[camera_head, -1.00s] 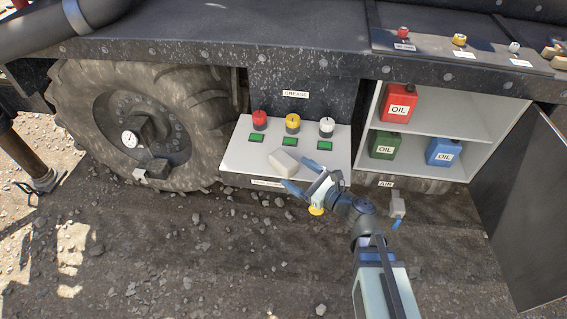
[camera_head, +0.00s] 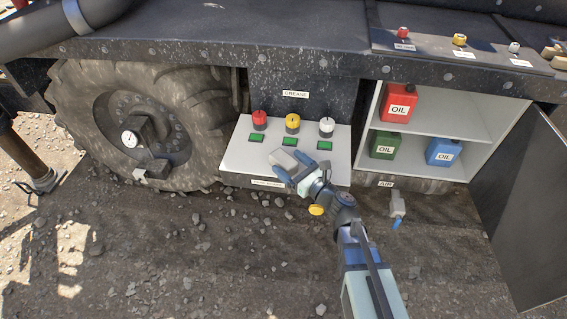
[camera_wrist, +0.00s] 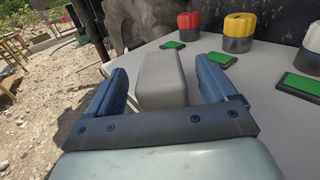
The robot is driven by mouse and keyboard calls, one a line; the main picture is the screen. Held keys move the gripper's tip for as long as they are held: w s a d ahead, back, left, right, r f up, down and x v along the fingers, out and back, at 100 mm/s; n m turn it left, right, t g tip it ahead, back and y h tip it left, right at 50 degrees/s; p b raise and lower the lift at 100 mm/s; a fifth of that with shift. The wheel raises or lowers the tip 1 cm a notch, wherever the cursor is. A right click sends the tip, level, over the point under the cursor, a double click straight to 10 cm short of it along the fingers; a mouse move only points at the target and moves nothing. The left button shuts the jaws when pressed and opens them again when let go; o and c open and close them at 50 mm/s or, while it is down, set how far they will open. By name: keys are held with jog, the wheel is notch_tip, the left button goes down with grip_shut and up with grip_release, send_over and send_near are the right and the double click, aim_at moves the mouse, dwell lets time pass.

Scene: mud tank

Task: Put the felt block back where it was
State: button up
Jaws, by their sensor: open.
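The felt block, a pale grey-beige rounded block (camera_head: 283,160), lies on the white grease shelf (camera_head: 240,160) in front of the knobs. In the wrist view the block (camera_wrist: 162,80) sits between the two blue fingers, with a visible gap on each side. My gripper (camera_head: 288,170) is open around the near part of the block. In the wrist view my gripper (camera_wrist: 165,85) has one finger left and one right of the block. The block's near end is hidden by the gripper body.
Red (camera_head: 259,120), yellow (camera_head: 292,123) and white (camera_head: 326,127) capped canisters stand behind the block, with green pads in front of them. An open cabinet (camera_head: 455,165) with oil cans is to the right. A large tyre (camera_head: 75,110) is left.

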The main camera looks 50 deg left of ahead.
aim_at(289, 163)
jog(key=shift+a, duration=0.35)
jog(key=shift+c, duration=0.4)
jog(key=c, duration=1.1)
jog(key=shift+r, duration=0.1)
jog(key=shift+r, duration=4.9)
